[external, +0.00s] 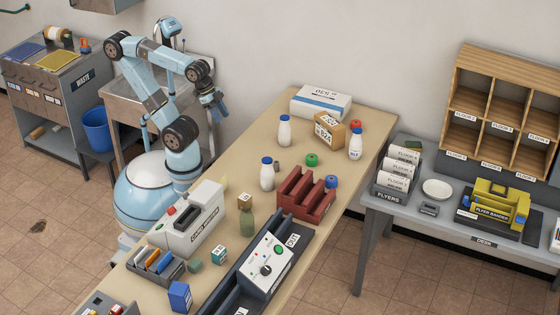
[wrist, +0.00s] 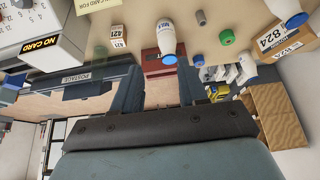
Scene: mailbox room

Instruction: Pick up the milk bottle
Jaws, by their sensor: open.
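Three white milk bottles with blue caps stand upright on the table: a near one (external: 267,178), a back one (external: 285,133) and a right one (external: 356,146). In the wrist view, which looks upside down, one bottle (wrist: 167,38) is at top centre, another (wrist: 285,8) at the top right corner, and one (wrist: 246,68) at right. My gripper (external: 215,108) is open and empty, raised left of the bottles and apart from them. Its two dark fingers (wrist: 158,90) frame the lower middle of the wrist view, with a gap between them.
A red rack (external: 306,196) stands right of the near bottle. A small green item (external: 312,159) and a cardboard box (external: 329,130) are near the back bottle. A card machine (external: 190,222) and a green bottle (external: 247,220) stand nearer the front. Bare tabletop (external: 240,163) lies left of the bottles.

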